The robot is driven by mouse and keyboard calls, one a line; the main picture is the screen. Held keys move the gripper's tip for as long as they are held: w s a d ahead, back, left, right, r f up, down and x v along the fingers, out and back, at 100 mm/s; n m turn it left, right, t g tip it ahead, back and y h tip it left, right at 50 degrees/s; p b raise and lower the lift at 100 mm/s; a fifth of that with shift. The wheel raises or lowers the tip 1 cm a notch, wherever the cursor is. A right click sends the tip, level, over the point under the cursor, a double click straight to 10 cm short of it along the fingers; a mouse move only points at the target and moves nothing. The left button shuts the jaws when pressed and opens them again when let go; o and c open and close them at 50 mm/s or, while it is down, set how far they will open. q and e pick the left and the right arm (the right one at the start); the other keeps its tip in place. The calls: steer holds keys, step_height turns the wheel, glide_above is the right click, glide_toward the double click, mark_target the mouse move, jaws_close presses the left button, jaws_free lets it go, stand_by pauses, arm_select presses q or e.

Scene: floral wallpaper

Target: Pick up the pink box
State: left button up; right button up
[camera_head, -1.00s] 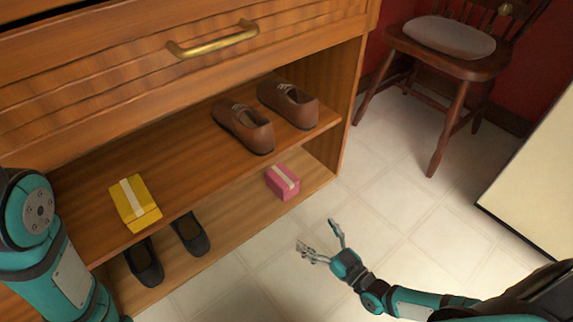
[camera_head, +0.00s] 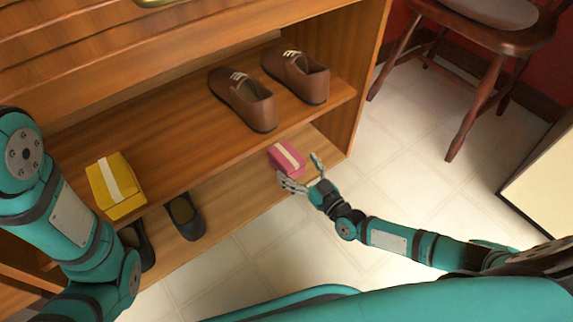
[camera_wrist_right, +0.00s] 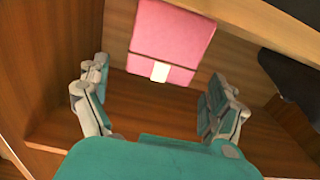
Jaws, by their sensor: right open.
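The pink box (camera_head: 284,157) with a pale band sits on the lower shelf of the wooden cabinet, near its right end. In the right wrist view the pink box (camera_wrist_right: 172,45) is ahead of the fingers, between their lines. My right gripper (camera_head: 304,175) is open and empty at the front of that shelf, with its fingertips close to the box. In the right wrist view my right gripper (camera_wrist_right: 158,100) has its fingers spread wide. My left arm comes in at the left of the head view, but its gripper is not in view.
Brown shoes (camera_head: 246,100) and a yellow box (camera_head: 116,187) stand on the upper shelf (camera_head: 190,140). Black shoes (camera_head: 184,216) stand on the lower shelf (camera_head: 232,205). A wooden chair (camera_head: 478,60) stands at the upper right. The tiled floor (camera_head: 410,180) is clear before the cabinet.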

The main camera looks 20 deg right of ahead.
mark_target(287, 155)
steer(key=b+x, duration=0.1)
steer(key=x, duration=0.1)
steer(key=b+x, duration=0.2)
steer(key=x, duration=0.1)
steer(key=shift+f, duration=0.2)
steer(key=shift+w+a+r, duration=0.1)
steer(key=shift+w+r, duration=0.05)
steer(key=shift+w, duration=0.25)
steer(key=c, duration=1.4)
